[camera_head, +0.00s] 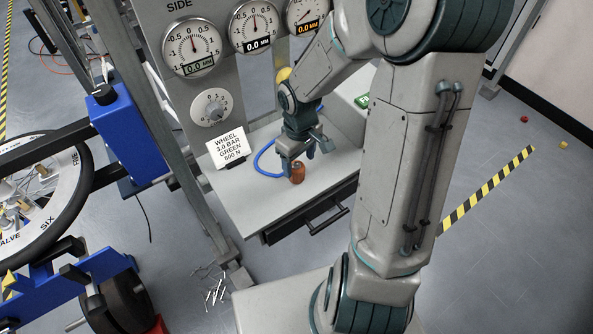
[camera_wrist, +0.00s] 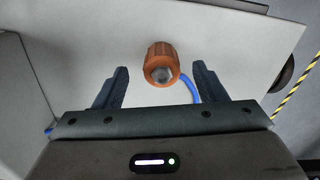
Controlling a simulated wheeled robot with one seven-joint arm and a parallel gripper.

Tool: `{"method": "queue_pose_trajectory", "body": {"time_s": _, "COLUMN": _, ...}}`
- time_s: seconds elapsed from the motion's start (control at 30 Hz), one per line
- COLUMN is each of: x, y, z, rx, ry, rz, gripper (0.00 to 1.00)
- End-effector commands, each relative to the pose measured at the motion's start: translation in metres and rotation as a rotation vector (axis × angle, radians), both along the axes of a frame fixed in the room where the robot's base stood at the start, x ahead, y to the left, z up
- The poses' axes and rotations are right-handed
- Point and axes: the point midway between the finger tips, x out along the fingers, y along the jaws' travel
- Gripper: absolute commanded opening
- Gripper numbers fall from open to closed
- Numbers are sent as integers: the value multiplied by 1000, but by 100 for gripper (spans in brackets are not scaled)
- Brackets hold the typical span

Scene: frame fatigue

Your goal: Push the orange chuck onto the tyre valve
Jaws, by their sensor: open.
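The orange chuck (camera_head: 297,172) stands on the grey bench top (camera_head: 262,203), with a blue hose (camera_head: 262,158) running to it. In the wrist view the chuck (camera_wrist: 161,62) shows its grey hex end between and a little beyond the two dark fingers. My gripper (camera_head: 296,160) is open and empty, close to the chuck; I cannot tell whether a finger touches it. It also shows in the wrist view (camera_wrist: 161,88). The wheel (camera_head: 72,200) stands at the left, with lettering reading "ALVE" on it. The tyre valve itself cannot be made out.
A card (camera_head: 228,147) reading "WHEEL 3.0 BAR GREEN 800 N" stands on the bench. Dial gauges (camera_head: 194,48) and a knob (camera_head: 210,107) are on the panel behind. A drawer handle (camera_head: 327,220) sticks out in front.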

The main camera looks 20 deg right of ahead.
Motion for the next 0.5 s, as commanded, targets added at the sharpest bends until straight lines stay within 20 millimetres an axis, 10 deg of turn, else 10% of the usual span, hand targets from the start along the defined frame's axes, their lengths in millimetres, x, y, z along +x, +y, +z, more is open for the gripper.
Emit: {"method": "queue_pose_trajectory", "body": {"time_s": 0.5, "x": 7, "y": 7, "z": -50, "rx": 0, "ry": 1, "rz": 0, "gripper": 65}}
